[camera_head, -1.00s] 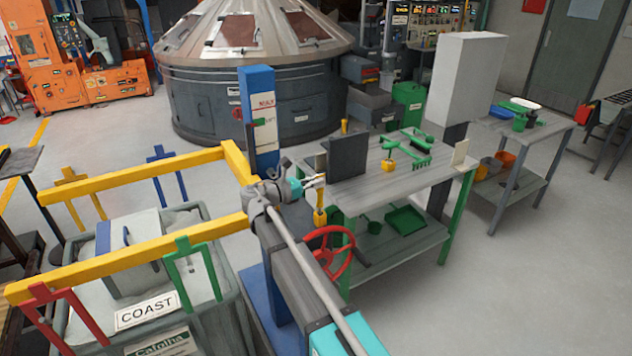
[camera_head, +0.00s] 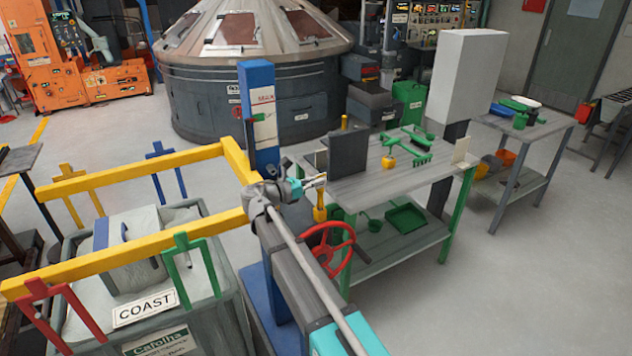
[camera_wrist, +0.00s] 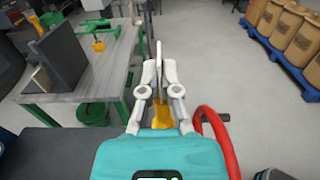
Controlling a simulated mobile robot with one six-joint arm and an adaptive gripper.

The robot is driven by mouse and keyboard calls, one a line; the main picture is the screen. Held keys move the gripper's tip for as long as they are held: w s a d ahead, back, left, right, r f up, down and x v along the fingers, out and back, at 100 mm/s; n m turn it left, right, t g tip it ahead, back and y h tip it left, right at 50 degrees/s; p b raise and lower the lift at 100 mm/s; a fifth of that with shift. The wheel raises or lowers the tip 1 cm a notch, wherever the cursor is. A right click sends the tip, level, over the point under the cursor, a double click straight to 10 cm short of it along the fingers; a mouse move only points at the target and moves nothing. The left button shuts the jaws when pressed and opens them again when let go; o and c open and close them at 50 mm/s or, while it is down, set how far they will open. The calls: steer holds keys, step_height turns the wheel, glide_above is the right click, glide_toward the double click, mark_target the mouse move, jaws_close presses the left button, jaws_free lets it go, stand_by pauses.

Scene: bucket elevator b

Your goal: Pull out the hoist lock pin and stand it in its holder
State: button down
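The hoist lock pin appears as a yellow upright piece (camera_head: 320,213) at the near left corner of the green-legged table, beside the red handwheel. In the wrist view, yellow (camera_wrist: 161,116) shows below and between the fingers. My gripper (camera_head: 318,180) is at the top of this yellow piece. In the wrist view its fingers (camera_wrist: 159,75) are drawn close together, and they look shut on the pin's top, though the fingers hide the contact. A yellow block (camera_head: 389,161) stands on the tabletop among green tools and may be the holder; I cannot tell for sure.
A dark upright panel (camera_head: 348,155) stands on the table (camera_head: 400,183) just beyond my gripper. The red handwheel (camera_head: 331,250) is close on the near side. A blue post (camera_head: 258,120) and yellow rails (camera_head: 120,258) are to the left.

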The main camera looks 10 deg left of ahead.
steer(key=shift+f+b, duration=0.6)
steer(key=shift+f, duration=0.1)
steer(key=c, duration=0.7)
jaws_free()
steer(key=shift+a, duration=0.1)
steer(key=shift+v, duration=6)
steer(key=shift+r, duration=0.1)
